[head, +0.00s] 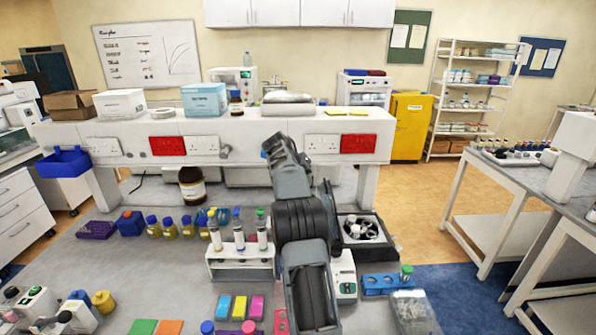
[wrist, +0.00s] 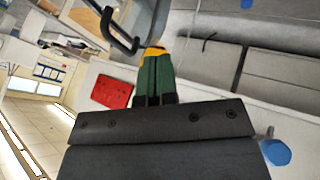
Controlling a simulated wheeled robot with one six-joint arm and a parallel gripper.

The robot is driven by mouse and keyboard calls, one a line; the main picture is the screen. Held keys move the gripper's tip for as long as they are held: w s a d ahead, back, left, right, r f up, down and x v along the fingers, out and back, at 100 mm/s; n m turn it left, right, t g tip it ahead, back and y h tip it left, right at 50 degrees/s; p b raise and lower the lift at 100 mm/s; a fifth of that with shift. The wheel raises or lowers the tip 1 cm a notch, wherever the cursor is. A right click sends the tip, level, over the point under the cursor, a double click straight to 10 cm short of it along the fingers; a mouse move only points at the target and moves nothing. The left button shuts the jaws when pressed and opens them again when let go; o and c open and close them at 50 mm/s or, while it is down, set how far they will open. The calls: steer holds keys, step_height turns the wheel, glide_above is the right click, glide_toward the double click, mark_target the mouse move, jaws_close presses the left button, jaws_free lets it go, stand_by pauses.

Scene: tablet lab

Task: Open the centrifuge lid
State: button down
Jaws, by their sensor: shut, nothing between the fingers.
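The centrifuge (head: 348,262) stands on the near bench, partly hidden behind my arm. Its dark square top frame and round rotor with tube holes show uncovered to the right of the arm. I cannot clearly make out the lid; the arm may cover it. My gripper has green fingers with yellow tips (wrist: 154,52), shut together and empty in the wrist view. A black bar handle (wrist: 118,32) shows beyond and left of the fingertips, apart from them; I cannot tell what it belongs to. In the head view the fingertips are not clear.
Left of the arm stand a white tube rack (head: 240,262) and several yellow-and-blue bottles. A blue rack (head: 380,284) sits right of the centrifuge. A raised white shelf (head: 270,128) with red sockets runs behind.

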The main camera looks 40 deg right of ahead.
mark_target(321, 188)
steer(key=shift+s+d+f+b, duration=0.1)
steer(key=shift+s+d+f, duration=0.15)
steer(key=shift+s+d, duration=0.35)
steer(key=shift+s+d+f+b, duration=0.1)
steer(key=shift+s+d+f, duration=0.2)
steer(key=shift+d, duration=0.55)
steer(key=shift+s+d+f+b, duration=0.1)
steer(key=shift+s+d+f, duration=0.15)
steer(key=shift+s+d, duration=0.35)
steer(key=shift+w, duration=0.2)
